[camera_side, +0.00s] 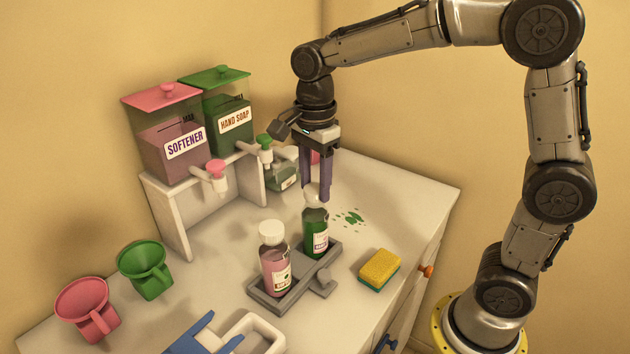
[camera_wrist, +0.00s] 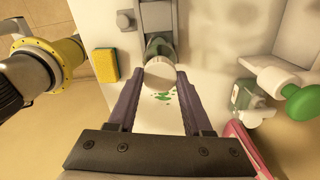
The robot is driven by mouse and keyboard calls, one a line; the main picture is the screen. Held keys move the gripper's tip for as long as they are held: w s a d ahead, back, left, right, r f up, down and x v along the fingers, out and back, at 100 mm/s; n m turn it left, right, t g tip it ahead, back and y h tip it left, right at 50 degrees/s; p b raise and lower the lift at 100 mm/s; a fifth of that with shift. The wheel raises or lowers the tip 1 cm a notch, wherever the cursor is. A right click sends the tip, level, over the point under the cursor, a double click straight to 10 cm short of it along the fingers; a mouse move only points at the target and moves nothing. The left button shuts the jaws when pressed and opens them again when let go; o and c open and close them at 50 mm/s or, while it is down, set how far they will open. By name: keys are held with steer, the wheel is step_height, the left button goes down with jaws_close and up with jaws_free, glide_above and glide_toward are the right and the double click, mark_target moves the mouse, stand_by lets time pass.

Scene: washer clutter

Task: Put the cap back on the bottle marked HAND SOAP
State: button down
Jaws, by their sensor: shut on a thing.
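The bottle stands upright in the grey holder (camera_side: 318,272). Its label is too small to read surely. In the wrist view, the cap (camera_wrist: 160,73) sits between my fingertips (camera_wrist: 159,78) and hides most of the bottle top.
Behind stand a pink SOFTENER dispenser (camera_side: 172,150) and a green HAND SOAP dispenser (camera_side: 228,117). Green drops (camera_side: 350,217) and a yellow sponge (camera_side: 379,268) lie on the white counter.

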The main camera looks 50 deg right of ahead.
steer(key=shift+f, duration=0.4)
stand_by(0.7)
jaws_free()
stand_by(0.3)
steer(key=shift+r, duration=3.5)
